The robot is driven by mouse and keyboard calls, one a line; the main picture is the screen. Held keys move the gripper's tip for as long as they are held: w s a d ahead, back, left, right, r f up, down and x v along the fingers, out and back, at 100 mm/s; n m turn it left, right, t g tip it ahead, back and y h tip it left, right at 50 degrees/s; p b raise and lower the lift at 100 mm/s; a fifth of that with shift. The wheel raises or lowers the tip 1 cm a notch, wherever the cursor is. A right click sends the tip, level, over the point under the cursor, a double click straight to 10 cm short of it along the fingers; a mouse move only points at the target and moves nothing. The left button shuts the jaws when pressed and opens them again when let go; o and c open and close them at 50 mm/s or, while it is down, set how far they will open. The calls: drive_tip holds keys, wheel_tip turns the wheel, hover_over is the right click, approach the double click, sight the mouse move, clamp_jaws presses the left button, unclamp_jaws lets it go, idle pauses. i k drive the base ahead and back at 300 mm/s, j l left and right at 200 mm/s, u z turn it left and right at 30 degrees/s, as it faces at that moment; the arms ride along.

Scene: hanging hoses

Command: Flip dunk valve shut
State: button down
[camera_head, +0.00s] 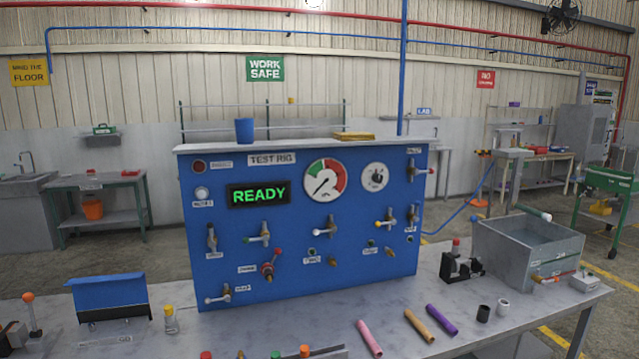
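A grey open-topped metal tank (526,250) stands at the right end of the bench. A small valve with an orange-red lever (556,277) sits low on the tank's front, beside a small label. The lever lies roughly level, along the tank's front. The label is too small to read, so I cannot tell for sure that this is the dunk valve. My gripper is not in view.
A blue test rig panel (300,285) with several small valves, gauges and a READY display stands on the grey bench (270,325). Pink (369,338), orange (419,326) and purple (441,320) hoses lie in front. A black fixture (458,266) stands left of the tank.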

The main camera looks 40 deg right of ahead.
sight(417, 202)
drive_tip(key=z, duration=1.6)
drive_tip(key=i+l, duration=0.35)
drive_tip(key=i, duration=0.2)
drive_tip(key=i+l+z, duration=0.15)
drive_tip(key=i+l, duration=0.2)
drive_tip(key=i, duration=0.15)
